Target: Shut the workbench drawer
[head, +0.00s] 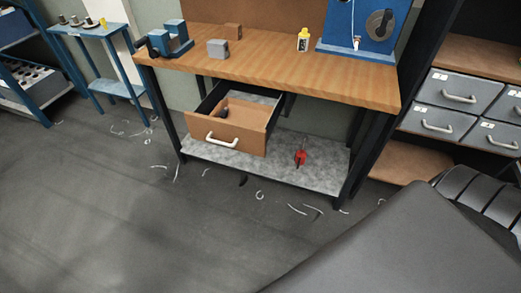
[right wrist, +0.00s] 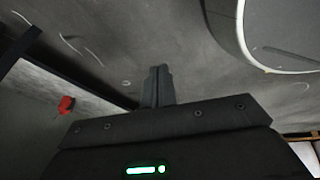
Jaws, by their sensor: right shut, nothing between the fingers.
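The workbench drawer (head: 240,140) is pulled out below the wooden top of the workbench (head: 290,80). It has a wood-brown front with a pale bar handle (head: 222,141), and a small dark item (head: 224,112) lies inside. My right gripper (right wrist: 158,70) shows in the right wrist view with its fingers together and nothing between them, over grey floor and apart from the drawer. The drawer cannot be made out in that view. The right gripper is not visible in the head view, and my left gripper is in neither view.
A red object (head: 300,158) stands on the grey lower shelf (head: 325,172); a red item also shows in the wrist view (right wrist: 65,105). A grey drawer cabinet (head: 465,100) stands at right. Floor before the bench is open, with scattered pale shavings.

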